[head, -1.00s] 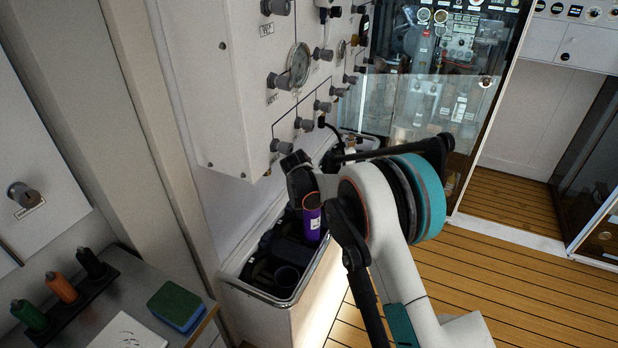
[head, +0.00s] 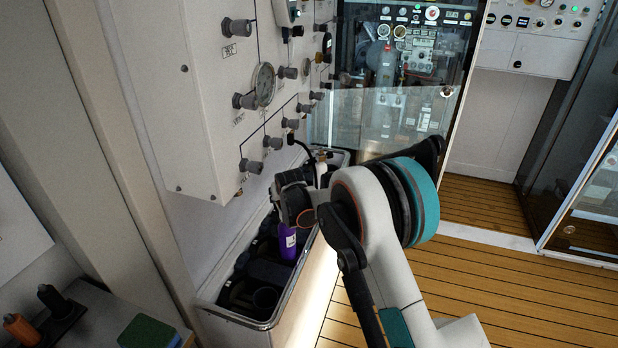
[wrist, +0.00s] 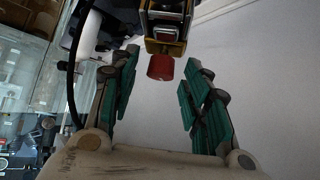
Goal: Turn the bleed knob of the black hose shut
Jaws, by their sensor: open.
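In the wrist view a red knob (wrist: 160,67) sits under a brass-coloured block (wrist: 165,46). My gripper (wrist: 163,86) is open, with teal-padded fingers left and right of the knob. The knob is at the far end of the gap, and neither finger visibly touches it. A thin black hose (wrist: 73,95) curves down on the left. In the head view a black hose (head: 306,150) runs from the panel to a brass and white fitting (head: 321,163) just beyond my gripper (head: 290,192). My gripper hides the red knob there.
A white panel (head: 165,120) with grey knobs and a gauge (head: 263,84) rises at the left. Below it, a metal-rimmed bin (head: 245,321) holds dark cups and a purple cylinder (head: 289,241). Wooden floor (head: 500,290) is free on the right.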

